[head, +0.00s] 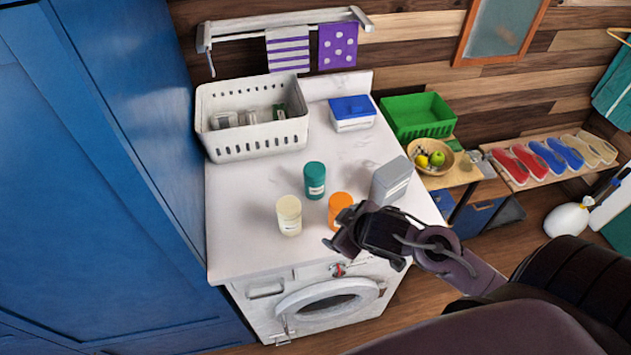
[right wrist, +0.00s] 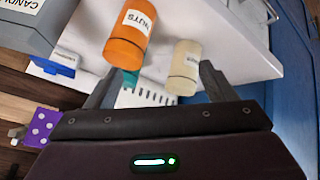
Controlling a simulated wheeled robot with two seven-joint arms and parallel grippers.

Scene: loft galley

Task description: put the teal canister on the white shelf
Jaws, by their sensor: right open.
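The teal canister (head: 315,181) stands upright on the white counter (head: 240,230) above the washing machine, behind the cream and orange canisters. In the right wrist view only a small part of the teal canister (right wrist: 131,79) shows behind the orange one. My right gripper (head: 343,236) is open and empty at the counter's front edge, beside the orange canister (head: 340,206) and apart from the teal one. Its two fingers (right wrist: 158,85) show apart in the right wrist view. A white wall rack (head: 240,31) with hanging towels is at the back; I cannot tell whether it is the white shelf. My left gripper is not in view.
A cream canister (head: 289,214) and a grey canister (head: 391,180) stand near the teal one. A white basket (head: 255,140) and a blue-lidded box (head: 352,113) are behind. A green crate (head: 417,116) and fruit bowl (head: 431,156) are right. The counter's left front is clear.

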